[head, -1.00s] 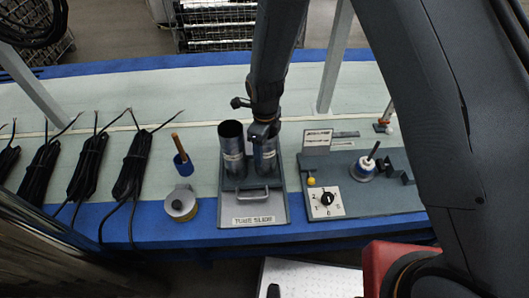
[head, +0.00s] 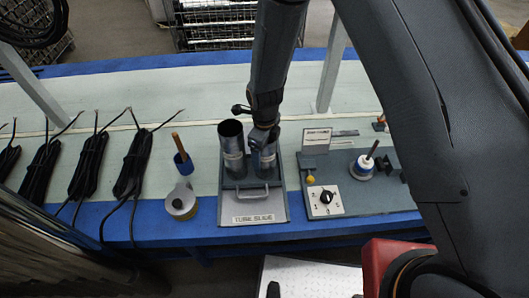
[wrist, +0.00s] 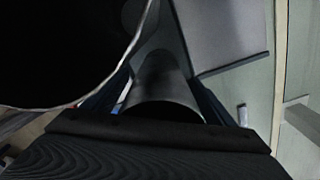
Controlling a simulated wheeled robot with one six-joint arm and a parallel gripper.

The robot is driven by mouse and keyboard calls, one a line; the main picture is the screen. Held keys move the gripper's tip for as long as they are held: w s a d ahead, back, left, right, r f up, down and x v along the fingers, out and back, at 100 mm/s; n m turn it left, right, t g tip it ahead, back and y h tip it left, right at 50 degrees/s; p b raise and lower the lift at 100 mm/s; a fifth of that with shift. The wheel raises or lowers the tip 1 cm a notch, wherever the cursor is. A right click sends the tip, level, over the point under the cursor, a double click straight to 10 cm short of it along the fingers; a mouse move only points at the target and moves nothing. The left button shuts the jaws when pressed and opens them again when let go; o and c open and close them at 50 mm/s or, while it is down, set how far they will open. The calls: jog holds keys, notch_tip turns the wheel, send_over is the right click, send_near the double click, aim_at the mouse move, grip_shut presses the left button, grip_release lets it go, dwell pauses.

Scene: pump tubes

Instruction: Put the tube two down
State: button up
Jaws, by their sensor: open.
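Two grey metal tubes stand upright side by side in the tray labelled "TUBE SLIDE" (head: 238,208). The left tube (head: 232,150) has an open dark mouth; no number is readable on either tube. My gripper (head: 264,140) is at the top of the right tube (head: 268,160) and hides part of it. In the wrist view, the right tube (wrist: 165,85) lies between my open fingers (wrist: 165,100), with a dark mouth near the gripper body. The left tube's rim (wrist: 100,98) fills the upper left of that view. Contact between fingers and tube cannot be told.
A round tin (head: 182,203), a blue cup with a brown stick (head: 183,162) and black cable bundles (head: 88,168) lie left.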

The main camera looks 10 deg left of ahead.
notch_tip(320, 180, up, 12)
jog(key=b, duration=0.3)
jog(key=shift+r, duration=0.15)
dwell(0.4)
jog(key=s+d+r+n, duration=0.3)
jog(key=d+n, duration=0.4)
jog(key=d, duration=0.2)
jog(key=s+d+r+n, duration=0.3)
jog(key=d+n, duration=0.4)
jog(key=d, duration=0.3)
jog(key=s+d+r+n+t, duration=0.1)
jog(key=s+d+r+n, duration=0.2)
jog(key=d+n, duration=0.4)
jog(key=shift+s+d+r, duration=0.2)
jog(key=shift+d+r, duration=0.5)
jog(key=shift+d, duration=0.55)
jog(key=shift+a, duration=0.1)
